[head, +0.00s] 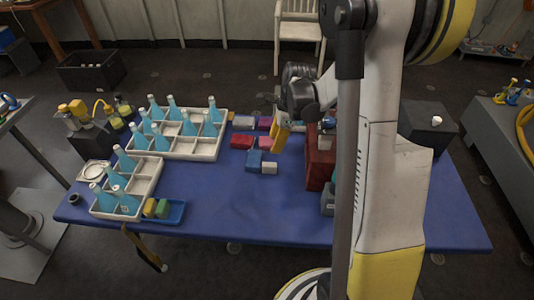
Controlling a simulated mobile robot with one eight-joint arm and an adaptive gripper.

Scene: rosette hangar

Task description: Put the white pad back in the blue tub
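A small white pad (269,168) lies on the blue table near its middle, beside a blue block (254,158). The blue tub (176,217) sits at the table's front left, against a white bottle crate. A yellow pad (150,208) and a green pad (163,208) are in the tub. My gripper (279,142) hangs above the table, behind and slightly right of the white pad and apart from it in the picture. Its yellow fingers show, but their gap is too small to judge. My arm hides part of the table's right side.
White crates with blue bottles (205,147) fill the table's left. Red blocks (241,141) lie behind the white pad. A dark red box (320,165) stands to its right. The table front (250,215) between tub and arm is clear.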

